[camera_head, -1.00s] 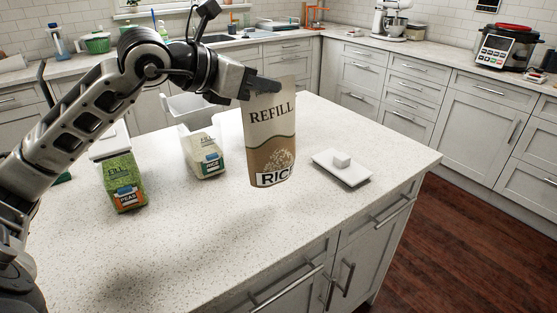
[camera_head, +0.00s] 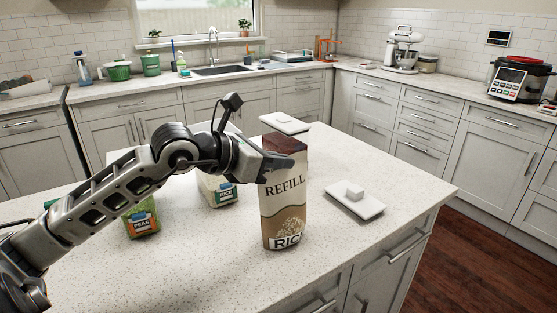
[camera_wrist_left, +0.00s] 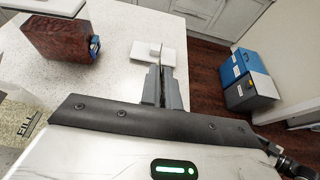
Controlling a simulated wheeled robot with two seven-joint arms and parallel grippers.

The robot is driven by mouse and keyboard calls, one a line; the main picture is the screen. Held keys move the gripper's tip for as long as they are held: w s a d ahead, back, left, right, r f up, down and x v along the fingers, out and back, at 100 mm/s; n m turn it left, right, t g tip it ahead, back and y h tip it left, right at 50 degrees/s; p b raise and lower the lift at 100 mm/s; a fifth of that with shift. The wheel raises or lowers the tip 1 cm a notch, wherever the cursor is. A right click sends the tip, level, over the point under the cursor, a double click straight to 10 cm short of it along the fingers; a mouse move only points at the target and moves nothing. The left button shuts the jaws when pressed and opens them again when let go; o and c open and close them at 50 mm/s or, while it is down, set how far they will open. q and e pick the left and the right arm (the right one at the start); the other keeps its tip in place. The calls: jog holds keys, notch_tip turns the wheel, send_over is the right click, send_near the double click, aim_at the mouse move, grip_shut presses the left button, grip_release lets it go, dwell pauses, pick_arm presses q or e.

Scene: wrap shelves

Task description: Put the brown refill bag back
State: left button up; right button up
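The brown refill bag (camera_head: 284,218), cream above and brown below, with REFILL and RICE printing, hangs upright over the island. My left gripper (camera_head: 280,161) crosses its top edge from the left and is shut on it. In the left wrist view the fingers (camera_wrist_left: 162,87) are nearly together. They hide most of the bag there, and I cannot tell whether its bottom touches the counter. A dark-brown-filled container (camera_head: 285,145) is partly hidden behind the bag. It also shows in the left wrist view (camera_wrist_left: 56,38).
A rice container (camera_head: 218,191) and a green peas container (camera_head: 142,220) stand left of the bag, partly behind my arm. The front counter (camera_head: 190,280) is clear.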

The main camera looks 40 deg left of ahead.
pick_arm(q)
jog(key=o, duration=0.4)
jog(key=shift+r, duration=0.1)
jog(key=shift+s+a, duration=0.2)
jog(key=shift+s, duration=0.3)
jog(key=b+v, duration=0.2)
jog(key=v, duration=0.9)
jog(key=shift+r+b, duration=0.15)
jog(key=shift+b, duration=0.2)
pick_arm(e)
jog(key=shift+a+f, duration=0.2)
jog(key=shift+f, duration=0.4)
